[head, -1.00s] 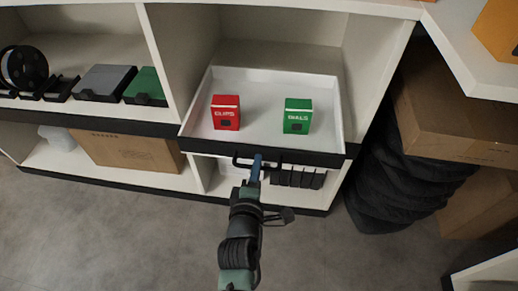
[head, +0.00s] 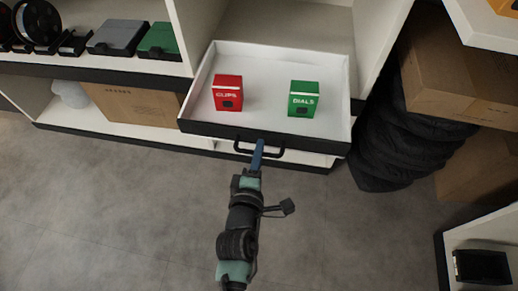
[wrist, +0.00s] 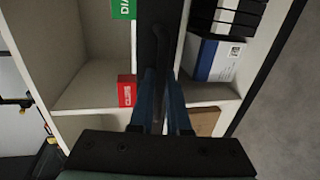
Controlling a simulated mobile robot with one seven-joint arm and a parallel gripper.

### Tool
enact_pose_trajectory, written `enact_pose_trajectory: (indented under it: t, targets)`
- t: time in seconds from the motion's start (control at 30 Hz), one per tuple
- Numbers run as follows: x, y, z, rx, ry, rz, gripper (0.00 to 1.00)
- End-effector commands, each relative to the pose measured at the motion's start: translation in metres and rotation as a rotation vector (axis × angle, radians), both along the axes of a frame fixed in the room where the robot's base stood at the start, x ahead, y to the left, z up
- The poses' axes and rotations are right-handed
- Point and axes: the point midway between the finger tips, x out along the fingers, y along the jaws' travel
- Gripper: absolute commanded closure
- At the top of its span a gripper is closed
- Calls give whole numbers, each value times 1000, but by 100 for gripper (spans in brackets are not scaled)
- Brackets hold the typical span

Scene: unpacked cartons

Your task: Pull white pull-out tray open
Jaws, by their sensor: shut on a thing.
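The white pull-out tray (head: 270,62) stands out from the shelf unit in the head view, with a black front edge and a black bar handle (head: 275,154). A red box marked CLIPS (head: 228,94) and a green box marked DIALS (head: 303,99) stand upright in it. My gripper (head: 258,150) is shut on the handle, left of its middle. In the wrist view the blue fingers (wrist: 160,95) close around the dark handle at the tray's front. The exact contact is partly hidden by the fingers.
Black bagged bulk (head: 378,150) and cardboard boxes (head: 460,75) stand right of the unit. A grey case (head: 117,37) and a green case (head: 158,40) sit on the left shelf. A low white unit (head: 482,235) is at lower right. The floor in front is clear.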

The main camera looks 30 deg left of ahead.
Motion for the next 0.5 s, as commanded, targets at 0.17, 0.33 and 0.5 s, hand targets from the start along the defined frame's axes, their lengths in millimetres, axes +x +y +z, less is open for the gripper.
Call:
enact_pose_trajectory:
  t: [0.17,0.33,0.5]
  targets:
    - [1,0,0,0,-1,-1,71]
    - [0,0,0,0,0,-1,56]
    - [0,0,0,0,0,0,56]
